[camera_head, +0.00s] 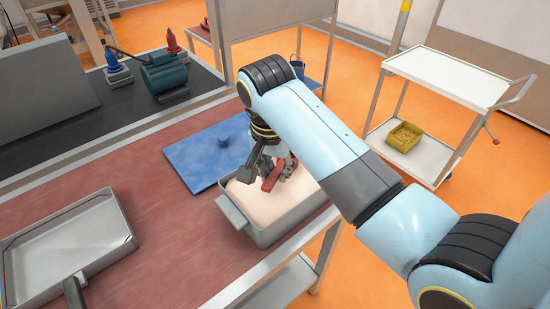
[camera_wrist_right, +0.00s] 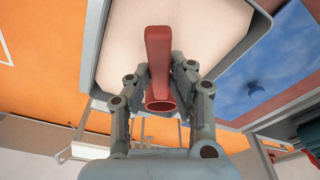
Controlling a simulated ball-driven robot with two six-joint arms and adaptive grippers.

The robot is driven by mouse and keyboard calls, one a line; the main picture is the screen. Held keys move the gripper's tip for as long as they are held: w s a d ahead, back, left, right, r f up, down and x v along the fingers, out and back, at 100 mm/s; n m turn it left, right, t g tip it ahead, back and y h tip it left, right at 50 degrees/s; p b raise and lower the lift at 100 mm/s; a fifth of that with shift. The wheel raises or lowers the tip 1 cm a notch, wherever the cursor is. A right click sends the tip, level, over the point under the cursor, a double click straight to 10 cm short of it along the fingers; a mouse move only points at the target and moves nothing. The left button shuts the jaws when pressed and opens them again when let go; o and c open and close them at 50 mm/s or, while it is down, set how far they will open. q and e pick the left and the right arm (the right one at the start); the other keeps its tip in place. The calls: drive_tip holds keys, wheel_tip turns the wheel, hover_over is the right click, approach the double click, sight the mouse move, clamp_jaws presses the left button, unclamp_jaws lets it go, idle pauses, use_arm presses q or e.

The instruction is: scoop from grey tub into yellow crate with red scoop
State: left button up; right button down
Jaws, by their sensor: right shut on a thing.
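The grey tub (camera_head: 264,236) stands on the red-brown table near its right edge, filled with a pale pinkish material (camera_head: 262,204). My right gripper (camera_head: 282,170) is over the tub, shut on the red scoop (camera_head: 272,178). In the right wrist view the scoop (camera_wrist_right: 158,62) sits between the fingers (camera_wrist_right: 160,88), its hollow round end towards the camera and its other end over the pale fill. I cannot tell whether the scoop touches the fill. The yellow crate (camera_head: 404,137) rests on the lower shelf of the white trolley at the right. My left gripper is not in view.
A blue mat (camera_head: 206,158) lies behind the tub on the table. A grey tray (camera_head: 70,245) with a dark handle is at the left front. The white trolley (camera_head: 450,77) has a bare top shelf above the crate. Orange floor separates table and trolley.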

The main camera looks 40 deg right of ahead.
drive_tip(key=shift+d+f, duration=0.25)
drive_tip(key=shift+f, duration=1)
drive_tip(key=shift+w+d+f, duration=0.5)
drive_tip(key=shift+d+f, duration=0.1)
drive_tip(key=shift+r, duration=0.1)
drive_tip(key=shift+r, duration=2.65)
drive_tip(key=shift+a+r, duration=0.2)
drive_tip(key=shift+a, duration=0.05)
drive_tip(key=shift+s+a+r+t+h, duration=0.15)
drive_tip(key=shift+r+t+h, duration=0.15)
drive_tip(key=shift+r+h, duration=0.15)
drive_tip(key=shift+s+a+r+t+h, duration=0.15)
drive_tip(key=shift+r+t+h, duration=0.15)
drive_tip(key=shift+h, duration=0.15)
drive_tip(key=shift+d, duration=0.1)
